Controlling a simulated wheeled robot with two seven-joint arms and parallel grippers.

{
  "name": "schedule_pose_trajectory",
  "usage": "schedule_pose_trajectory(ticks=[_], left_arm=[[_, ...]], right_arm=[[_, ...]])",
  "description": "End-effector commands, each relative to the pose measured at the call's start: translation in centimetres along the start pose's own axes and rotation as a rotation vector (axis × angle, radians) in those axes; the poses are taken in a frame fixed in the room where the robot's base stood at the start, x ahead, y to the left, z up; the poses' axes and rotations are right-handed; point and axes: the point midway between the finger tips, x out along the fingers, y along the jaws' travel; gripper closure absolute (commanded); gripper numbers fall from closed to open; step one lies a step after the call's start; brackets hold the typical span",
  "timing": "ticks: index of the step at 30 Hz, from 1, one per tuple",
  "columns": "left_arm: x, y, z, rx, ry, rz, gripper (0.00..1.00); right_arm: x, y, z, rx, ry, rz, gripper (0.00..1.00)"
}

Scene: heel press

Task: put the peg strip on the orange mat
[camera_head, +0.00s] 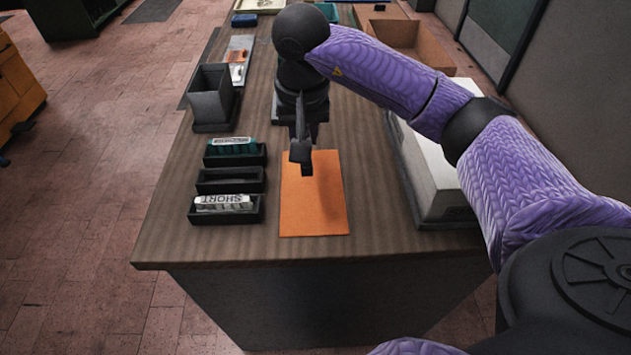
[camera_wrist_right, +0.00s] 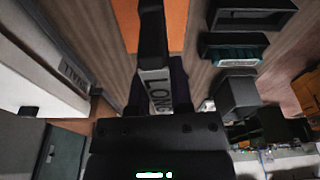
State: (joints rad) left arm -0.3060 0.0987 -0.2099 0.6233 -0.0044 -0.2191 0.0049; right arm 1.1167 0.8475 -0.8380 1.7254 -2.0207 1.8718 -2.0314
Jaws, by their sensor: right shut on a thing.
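The orange mat (camera_head: 314,210) lies flat near the front edge of the table, with nothing resting on its visible part. My right gripper (camera_head: 301,135) is over the mat's far end. It is shut on a dark piece with a white label reading LONG (camera_wrist_right: 157,90), seen in the right wrist view, which I take to be the peg strip. Seen from the head, the held piece is mostly dark and end-on, so I cannot tell its full shape or its exact height above the mat. The mat also shows in the right wrist view (camera_wrist_right: 180,18). My left gripper is not in view.
Left of the mat are three dark trays: one with a green piece (camera_head: 232,146), an empty one (camera_head: 230,181), and one with a white-labelled SHORT piece (camera_head: 223,203). A dark bin (camera_head: 211,97) stands behind them. A white box (camera_head: 432,180) is right of the mat.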

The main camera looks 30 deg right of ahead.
Motion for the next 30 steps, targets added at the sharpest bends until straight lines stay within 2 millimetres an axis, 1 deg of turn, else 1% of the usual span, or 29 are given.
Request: schedule_pose_trajectory(ticks=[2,4,6,9,14,18,24,28,29,30], left_arm=[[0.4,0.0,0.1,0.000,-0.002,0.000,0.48],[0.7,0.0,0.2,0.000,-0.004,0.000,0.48],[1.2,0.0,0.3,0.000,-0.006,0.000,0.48],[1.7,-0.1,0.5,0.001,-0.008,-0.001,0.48],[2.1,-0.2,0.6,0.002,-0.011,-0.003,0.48],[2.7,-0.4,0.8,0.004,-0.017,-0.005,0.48],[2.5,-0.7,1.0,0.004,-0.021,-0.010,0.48],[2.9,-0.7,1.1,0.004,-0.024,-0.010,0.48],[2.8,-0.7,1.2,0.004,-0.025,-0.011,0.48],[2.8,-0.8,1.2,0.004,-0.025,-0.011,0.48]], right_arm=[[0.5,0.9,-0.9,0.057,-0.009,0.007,1.00],[1.4,1.3,-1.2,0.083,-0.014,0.013,1.00],[3.4,1.5,-1.0,0.091,-0.019,0.016,1.00],[5.6,1.5,-0.6,0.089,-0.018,0.015,1.00],[7.8,1.4,-0.2,0.089,-0.016,0.014,1.00],[10.4,1.4,0.2,0.088,-0.016,0.015,1.00],[10.3,1.4,0.2,0.087,-0.012,0.013,1.00],[10.7,1.4,0.2,0.087,-0.012,0.014,1.00],[10.7,1.4,0.2,0.087,-0.012,0.013,0.70],[10.6,1.4,0.2,0.087,-0.012,0.013,0.61]])
